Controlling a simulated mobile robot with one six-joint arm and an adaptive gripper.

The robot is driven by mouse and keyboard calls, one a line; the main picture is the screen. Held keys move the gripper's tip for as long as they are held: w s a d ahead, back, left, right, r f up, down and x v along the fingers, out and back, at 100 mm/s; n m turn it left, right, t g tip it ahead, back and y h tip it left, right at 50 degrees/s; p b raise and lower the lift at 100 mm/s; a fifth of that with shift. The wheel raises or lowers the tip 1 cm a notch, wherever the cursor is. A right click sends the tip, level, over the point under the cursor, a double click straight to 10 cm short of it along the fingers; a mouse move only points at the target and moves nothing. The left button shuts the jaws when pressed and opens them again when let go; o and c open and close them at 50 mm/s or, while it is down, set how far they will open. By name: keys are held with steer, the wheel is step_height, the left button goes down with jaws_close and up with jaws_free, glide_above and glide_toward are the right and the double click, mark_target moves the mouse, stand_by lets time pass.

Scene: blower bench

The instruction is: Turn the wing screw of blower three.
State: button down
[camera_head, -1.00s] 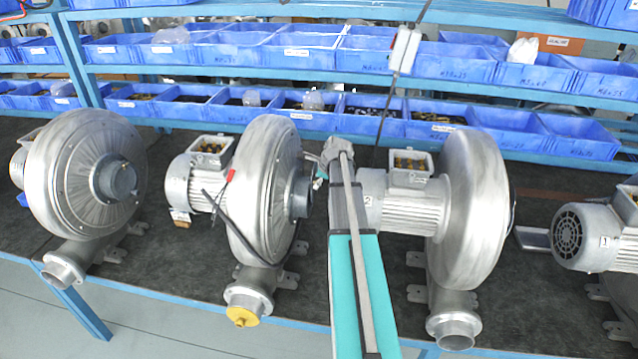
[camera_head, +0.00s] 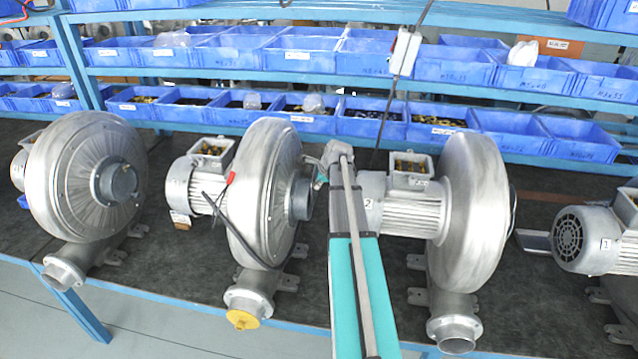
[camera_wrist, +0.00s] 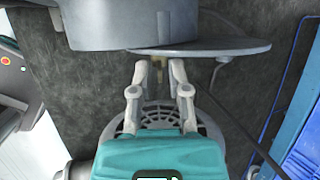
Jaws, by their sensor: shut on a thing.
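Blower three (camera_head: 265,190) is the grey blower second from the left in the head view, with a yellow cap (camera_head: 242,319) on its lower outlet. My gripper (camera_head: 318,176) is at its right side, by the round inlet, mostly hidden behind my arm. In the wrist view, my gripper (camera_wrist: 159,68) has its two fingers a little apart at the edge of a grey disc (camera_wrist: 215,48). The fingers are closed on a small brass-coloured piece, seemingly the wing screw (camera_wrist: 157,66). Its wings are too small and covered to make out.
Blower two (camera_head: 470,210) stands close on the right of my arm. Blower one (camera_head: 590,238) is at the far right, another blower (camera_head: 85,175) at the far left. Blue bins (camera_head: 375,118) line the shelves behind. A dark cable hangs down behind my arm.

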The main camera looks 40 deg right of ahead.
steer(key=shift+f, duration=0.1)
steer(key=t+h+b, duration=0.1)
steer(key=b, duration=0.1)
steer(key=n+t+h+b, duration=0.1)
steer(key=b, duration=0.1)
steer(key=t+h+b, duration=0.2)
steer(key=shift+s+a+f, duration=0.35)
steer(key=shift+r+n, duration=0.1)
steer(key=shift+n, duration=0.2)
steer(key=c, duration=0.6)
jaws_free()
steer(key=shift+w, duration=0.1)
